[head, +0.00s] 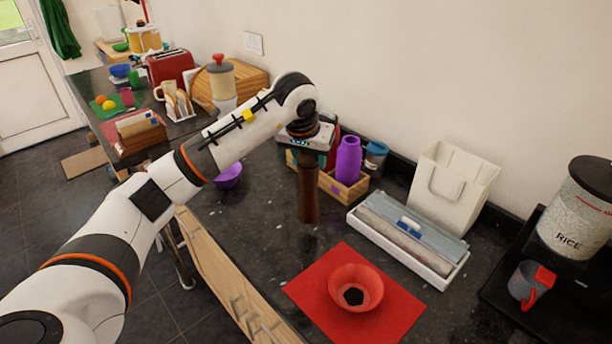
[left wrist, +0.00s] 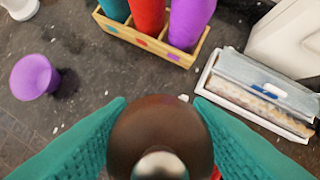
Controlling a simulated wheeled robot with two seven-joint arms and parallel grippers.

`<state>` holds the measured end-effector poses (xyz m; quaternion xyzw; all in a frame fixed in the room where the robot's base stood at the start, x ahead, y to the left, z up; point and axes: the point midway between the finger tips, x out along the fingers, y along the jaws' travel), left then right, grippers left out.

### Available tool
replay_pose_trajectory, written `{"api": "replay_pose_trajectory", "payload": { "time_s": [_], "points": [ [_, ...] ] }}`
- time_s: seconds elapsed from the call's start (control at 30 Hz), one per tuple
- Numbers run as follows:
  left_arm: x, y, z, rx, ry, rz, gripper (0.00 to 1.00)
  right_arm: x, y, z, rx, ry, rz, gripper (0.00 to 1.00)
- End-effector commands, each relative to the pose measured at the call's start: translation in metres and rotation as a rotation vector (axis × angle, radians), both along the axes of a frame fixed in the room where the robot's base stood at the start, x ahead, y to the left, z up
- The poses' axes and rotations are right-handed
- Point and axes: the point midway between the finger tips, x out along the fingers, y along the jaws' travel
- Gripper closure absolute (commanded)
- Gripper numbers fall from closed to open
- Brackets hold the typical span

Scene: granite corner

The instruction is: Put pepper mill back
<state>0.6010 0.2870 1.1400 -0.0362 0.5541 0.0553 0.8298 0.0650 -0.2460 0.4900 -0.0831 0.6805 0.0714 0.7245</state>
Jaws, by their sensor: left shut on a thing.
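The pepper mill (head: 308,192) is a dark brown upright cylinder over the granite counter, left of the wooden crate. In the left wrist view its rounded brown top with a silver knob (left wrist: 160,135) sits between teal fingers. My left gripper (left wrist: 160,104) is shut on it from above. I cannot tell whether its base touches the counter. The small wooden crate (head: 344,190) holds a purple bottle (head: 348,160), a red bottle (left wrist: 147,16) and a teal one (left wrist: 115,10). My forearm and wrist hide part of the crate in the head view. My right gripper is not in view.
A white tray of wrap boxes (head: 408,232) is to the right. A red funnel-like bowl (head: 356,285) stands on a red mat (head: 300,287) in front. Bare counter lies between the mill and mat.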

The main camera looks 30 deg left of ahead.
Motion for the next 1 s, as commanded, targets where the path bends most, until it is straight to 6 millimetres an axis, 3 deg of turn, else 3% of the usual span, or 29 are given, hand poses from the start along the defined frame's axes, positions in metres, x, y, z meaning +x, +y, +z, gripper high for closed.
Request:
{"api": "replay_pose_trajectory", "payload": {
  "time_s": [0.33, 0.73, 0.77, 0.9, 1.0],
  "points": [
    [0.000, 0.000, -0.041, -0.001, 0.000, 0.001, 1.00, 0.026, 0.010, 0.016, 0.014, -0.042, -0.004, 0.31],
    [0.000, 0.000, -0.049, -0.001, -0.003, 0.001, 1.00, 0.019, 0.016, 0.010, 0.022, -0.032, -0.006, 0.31],
    [0.000, 0.000, -0.049, -0.001, -0.002, 0.001, 0.52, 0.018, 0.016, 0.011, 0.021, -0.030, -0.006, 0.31],
    [0.000, 0.000, -0.048, -0.001, -0.002, 0.001, 0.32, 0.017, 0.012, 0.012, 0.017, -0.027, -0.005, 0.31],
    [0.000, 0.000, -0.048, -0.001, -0.001, 0.001, 0.32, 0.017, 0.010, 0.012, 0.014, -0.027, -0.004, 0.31]
  ]
}}
